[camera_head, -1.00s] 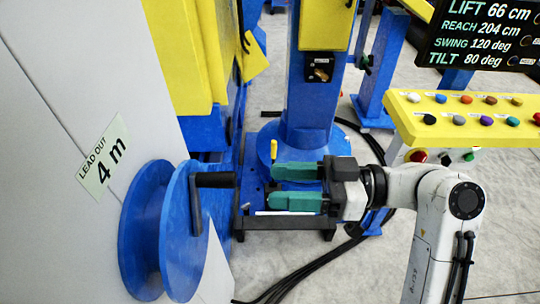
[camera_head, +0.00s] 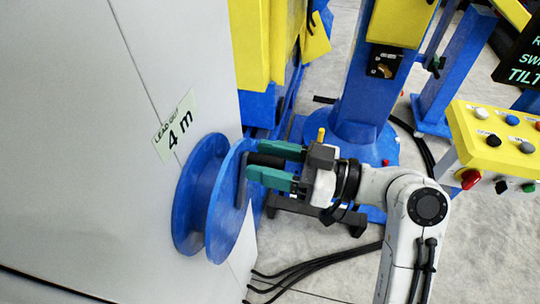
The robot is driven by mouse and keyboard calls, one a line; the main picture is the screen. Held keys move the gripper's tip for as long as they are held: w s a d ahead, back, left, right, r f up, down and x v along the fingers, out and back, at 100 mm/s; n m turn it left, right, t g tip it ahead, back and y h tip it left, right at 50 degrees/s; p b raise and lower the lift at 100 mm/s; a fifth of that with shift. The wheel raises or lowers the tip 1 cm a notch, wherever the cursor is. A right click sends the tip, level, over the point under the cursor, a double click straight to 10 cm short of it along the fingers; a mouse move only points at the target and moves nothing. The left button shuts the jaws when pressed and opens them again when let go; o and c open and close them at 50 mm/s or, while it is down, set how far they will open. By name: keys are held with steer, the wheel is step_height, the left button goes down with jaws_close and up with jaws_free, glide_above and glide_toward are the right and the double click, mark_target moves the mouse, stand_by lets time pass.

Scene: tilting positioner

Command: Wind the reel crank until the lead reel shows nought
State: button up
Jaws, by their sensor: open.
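The blue lead reel (camera_head: 228,215) is mounted on the side of a grey cabinet at left. The label (camera_head: 176,127) above it reads "LEAD OUT 4 m". The black crank handle (camera_head: 264,160) sticks out to the right from the crank arm (camera_head: 242,182) near the top of the reel. My gripper (camera_head: 262,163) has teal fingers, open, one above and one below the handle. The handle lies between them in this view; whether the fingers touch it I cannot tell. The fingers partly hide the handle.
A yellow button panel (camera_head: 497,140) stands at right, with a dark display (camera_head: 520,60) above it. A blue column (camera_head: 362,110) rises behind my gripper. Black cables (camera_head: 320,262) run over the floor below my arm. Yellow and blue machinery (camera_head: 262,45) stands behind the reel.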

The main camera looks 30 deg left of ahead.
jaws_close()
stand_by(0.5)
